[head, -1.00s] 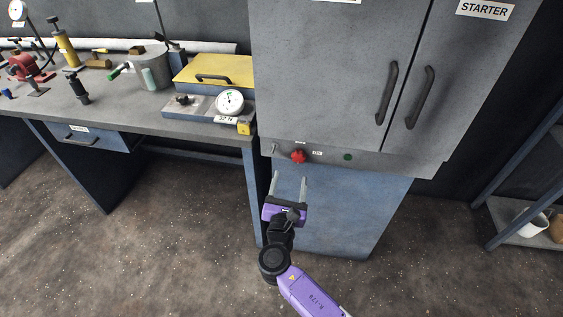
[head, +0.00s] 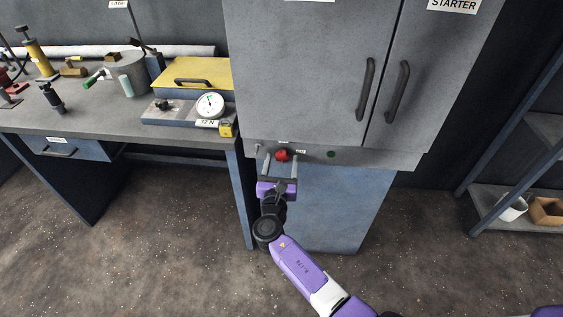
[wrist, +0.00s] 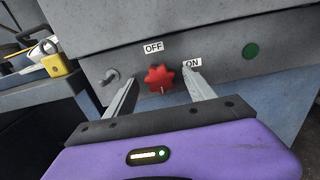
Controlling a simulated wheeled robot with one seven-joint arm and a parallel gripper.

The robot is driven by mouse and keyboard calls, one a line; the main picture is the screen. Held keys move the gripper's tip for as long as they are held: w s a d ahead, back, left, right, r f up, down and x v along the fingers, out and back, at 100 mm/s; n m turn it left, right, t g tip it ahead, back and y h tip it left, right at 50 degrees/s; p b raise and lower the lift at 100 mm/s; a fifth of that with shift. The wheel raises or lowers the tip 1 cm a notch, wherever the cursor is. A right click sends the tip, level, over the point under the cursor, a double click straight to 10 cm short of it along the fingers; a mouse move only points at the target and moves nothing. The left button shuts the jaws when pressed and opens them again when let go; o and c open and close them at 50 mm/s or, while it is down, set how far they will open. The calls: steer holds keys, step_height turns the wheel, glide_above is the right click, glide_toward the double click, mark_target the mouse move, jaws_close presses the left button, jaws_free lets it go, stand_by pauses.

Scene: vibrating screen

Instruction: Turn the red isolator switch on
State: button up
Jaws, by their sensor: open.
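The red isolator switch (head: 282,155) is a star-shaped knob on the grey panel strip below the cabinet doors. In the wrist view the red knob (wrist: 160,79) sits between and beyond my two fingers, with a small pale mark at its lower edge. An OFF label (wrist: 153,47) is above it and an ON label (wrist: 192,63) is to its upper right. My gripper (head: 280,167) is open, its fingers pointing at the panel on either side of the knob. In the wrist view the gripper (wrist: 160,97) holds nothing. I cannot tell whether the fingertips touch the panel.
A green button (wrist: 251,51) is right of the knob, and a small metal hook or latch (wrist: 111,77) is left of it. The grey cabinet (head: 310,70) rises above. A workbench (head: 95,120) with a dial gauge (head: 210,105) stands at the left.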

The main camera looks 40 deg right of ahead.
steer(key=c, duration=1.3)
